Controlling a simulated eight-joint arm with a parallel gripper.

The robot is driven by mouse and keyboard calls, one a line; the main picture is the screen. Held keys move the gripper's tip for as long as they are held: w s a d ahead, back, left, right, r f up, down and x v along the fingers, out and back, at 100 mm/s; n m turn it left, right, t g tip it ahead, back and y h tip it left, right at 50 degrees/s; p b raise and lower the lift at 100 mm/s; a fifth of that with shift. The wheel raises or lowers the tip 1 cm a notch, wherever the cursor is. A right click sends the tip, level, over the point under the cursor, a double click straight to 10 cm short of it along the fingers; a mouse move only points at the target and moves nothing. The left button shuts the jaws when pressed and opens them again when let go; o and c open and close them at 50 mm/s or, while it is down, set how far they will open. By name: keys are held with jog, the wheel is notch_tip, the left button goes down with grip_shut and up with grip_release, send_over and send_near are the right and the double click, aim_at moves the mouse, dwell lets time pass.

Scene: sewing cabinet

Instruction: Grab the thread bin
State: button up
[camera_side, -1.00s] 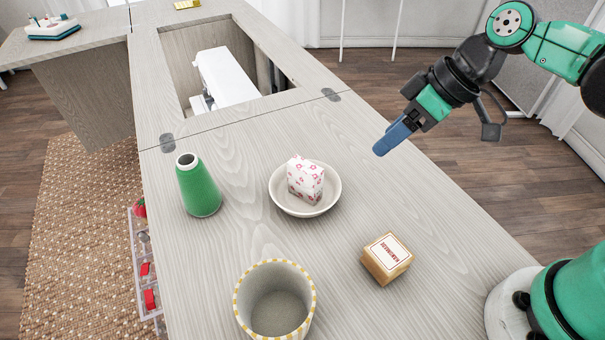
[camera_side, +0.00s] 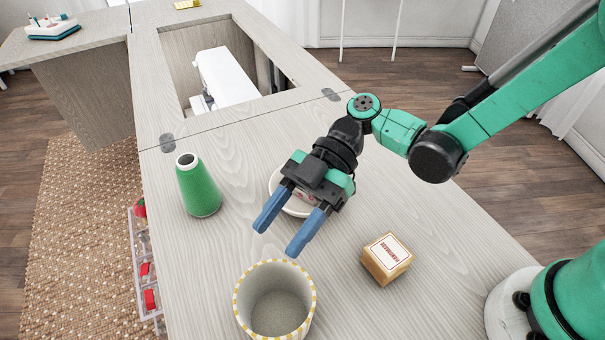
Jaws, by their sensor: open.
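The thread bin appears to be the round, open bin (camera_side: 274,282) with a yellow-and-white patterned rim, standing upright at the front of the cabinet top. It looks empty. My gripper (camera_side: 277,240) is open and empty, its two blue fingers spread apart and pointing down toward the front left. In the picture the fingertips are just above the bin's far rim. They seem apart from the bin, but their exact height cannot be told.
A green thread cone (camera_side: 199,188) stands to the left. A white bowl (camera_side: 276,183) behind my gripper is mostly hidden, with its patterned item. A wooden block with a label (camera_side: 387,259) sits right of the bin. A white sewing machine (camera_side: 226,78) is in the recess behind.

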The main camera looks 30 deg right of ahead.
aim_at(242, 285)
jog(key=x, duration=0.6)
jog(key=shift+a+f, duration=0.15)
jog(key=shift+f, duration=0.1)
grip_shut()
